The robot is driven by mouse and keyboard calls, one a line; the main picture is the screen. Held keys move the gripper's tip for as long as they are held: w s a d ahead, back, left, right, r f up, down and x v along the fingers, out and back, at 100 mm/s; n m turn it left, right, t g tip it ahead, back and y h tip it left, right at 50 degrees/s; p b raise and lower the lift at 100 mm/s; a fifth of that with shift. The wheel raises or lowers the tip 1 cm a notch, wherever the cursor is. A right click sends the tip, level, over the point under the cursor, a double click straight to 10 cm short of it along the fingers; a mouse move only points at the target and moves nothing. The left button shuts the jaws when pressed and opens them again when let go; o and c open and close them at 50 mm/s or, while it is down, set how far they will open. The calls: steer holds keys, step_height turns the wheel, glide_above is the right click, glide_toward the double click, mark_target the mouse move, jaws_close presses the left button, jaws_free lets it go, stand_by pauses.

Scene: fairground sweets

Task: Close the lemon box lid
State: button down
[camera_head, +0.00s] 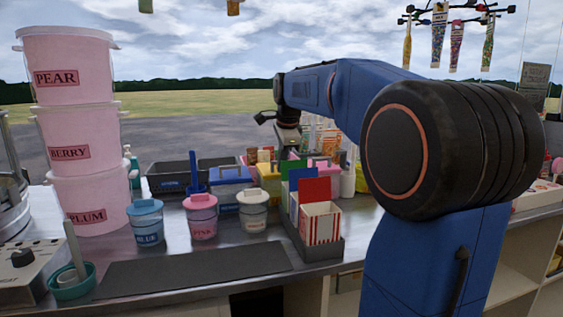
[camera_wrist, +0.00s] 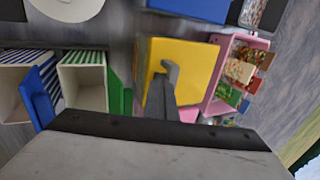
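The lemon box (camera_head: 268,178) is the yellow box behind the tubs in the head view, partly hidden by nearby things. No readable label shows on it. In the wrist view its yellow top (camera_wrist: 205,62) is below my gripper (camera_wrist: 166,78), near the middle. The grey fingers overlap the yellow surface, and I cannot tell whether they touch it. Their gap does not show clearly. In the head view, my gripper (camera_head: 289,142) hangs down behind the box area, mostly hidden. The lid's exact angle cannot be told.
An open pink box with packets (camera_wrist: 237,72) stands right beside the yellow one. Striped cartons (camera_wrist: 82,75) with coloured flaps stand to its left. A blue box (camera_head: 230,176), lidded tubs (camera_head: 202,218) and stacked pink buckets (camera_head: 85,145) crowd the counter. A dark mat (camera_head: 195,268) lies bare in front.

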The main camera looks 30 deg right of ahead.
steer(key=shift+w+d+f, duration=0.4)
steer(key=shift+w+f, duration=0.05)
steer(key=shift+w, duration=0.05)
steer(key=c, duration=2.4)
jaws_free()
steer(key=o, duration=0.6)
steer(key=r, duration=1.1)
steer(key=shift+w+d+r, duration=0.1)
steer(key=shift+w+r, duration=0.1)
steer(key=shift+w, duration=0.1)
steer(key=shift+o, duration=0.2)
steer(key=shift+r, duration=0.65)
steer(key=shift+s+a, duration=0.1)
steer(key=shift+a, duration=0.1)
